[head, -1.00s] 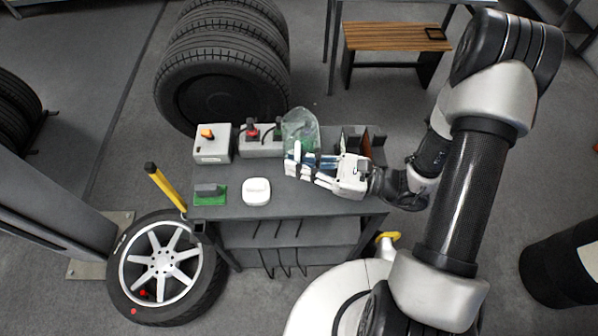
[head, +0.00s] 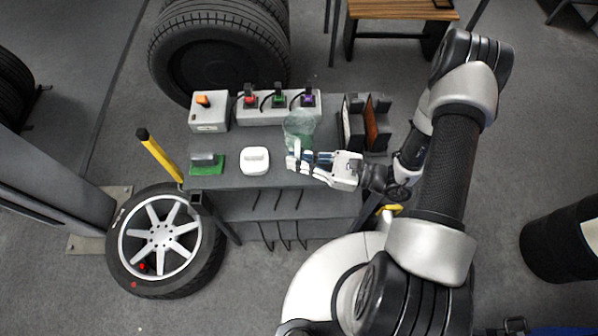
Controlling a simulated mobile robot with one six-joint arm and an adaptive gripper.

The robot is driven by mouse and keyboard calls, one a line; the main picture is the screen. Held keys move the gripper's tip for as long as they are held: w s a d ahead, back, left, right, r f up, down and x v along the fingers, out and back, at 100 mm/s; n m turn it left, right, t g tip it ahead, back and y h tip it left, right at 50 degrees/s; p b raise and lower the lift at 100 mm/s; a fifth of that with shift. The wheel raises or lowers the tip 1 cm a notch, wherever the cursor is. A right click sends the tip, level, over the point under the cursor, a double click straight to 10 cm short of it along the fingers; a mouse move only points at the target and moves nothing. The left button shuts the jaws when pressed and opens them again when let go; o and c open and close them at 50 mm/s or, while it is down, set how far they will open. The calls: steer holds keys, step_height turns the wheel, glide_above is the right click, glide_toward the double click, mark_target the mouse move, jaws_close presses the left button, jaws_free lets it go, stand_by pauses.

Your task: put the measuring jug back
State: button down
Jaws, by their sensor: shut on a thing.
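The measuring jug (head: 299,127) is clear and faintly green. It is upright at the right part of the grey bench top (head: 227,178), in front of the grey socket box. My gripper (head: 299,156) reaches in from the right and is shut on the jug at its near side. The fingers hide the jug's lower near part, so I cannot tell whether its base touches the bench.
A grey socket box (head: 262,111) with red, green and purple plugs stands behind the jug. Dark upright holders (head: 365,125) stand to the right. A white device (head: 255,160), a green-based block (head: 207,163) and a grey orange-knobbed box (head: 209,113) stand left.

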steer(key=shift+f+b, duration=0.75)
steer(key=shift+f, duration=2.25)
steer(key=shift+f, duration=0.2)
steer(key=c, duration=1.7)
jaws_free()
